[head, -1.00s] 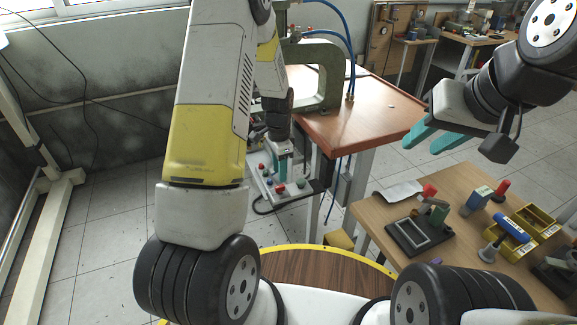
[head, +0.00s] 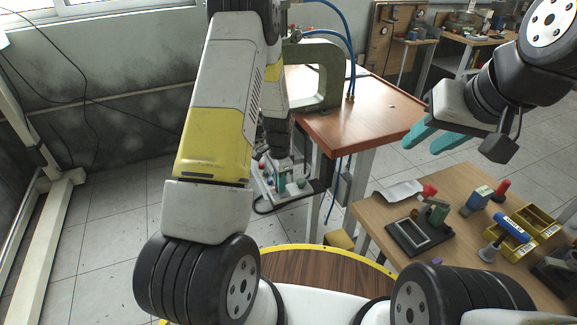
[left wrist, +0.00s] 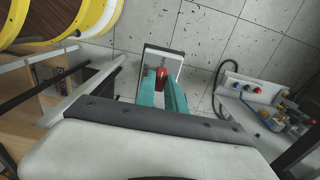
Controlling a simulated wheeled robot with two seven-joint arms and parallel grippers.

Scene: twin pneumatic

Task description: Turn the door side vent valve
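In the head view my left gripper (head: 281,179) is low beside the orange-topped table, among the buttons of a panel, and my arm partly hides that area; the valve is not clear there. My right gripper (head: 434,138) is open and empty above the floor, its teal fingers apart.
A button panel (left wrist: 246,88) lies right of the fingers in the left wrist view. The orange-topped table (head: 372,120) carries a green C-shaped press frame (head: 328,75) and blue hoses. A wooden bench (head: 381,215) with trays and tools stands at the right.

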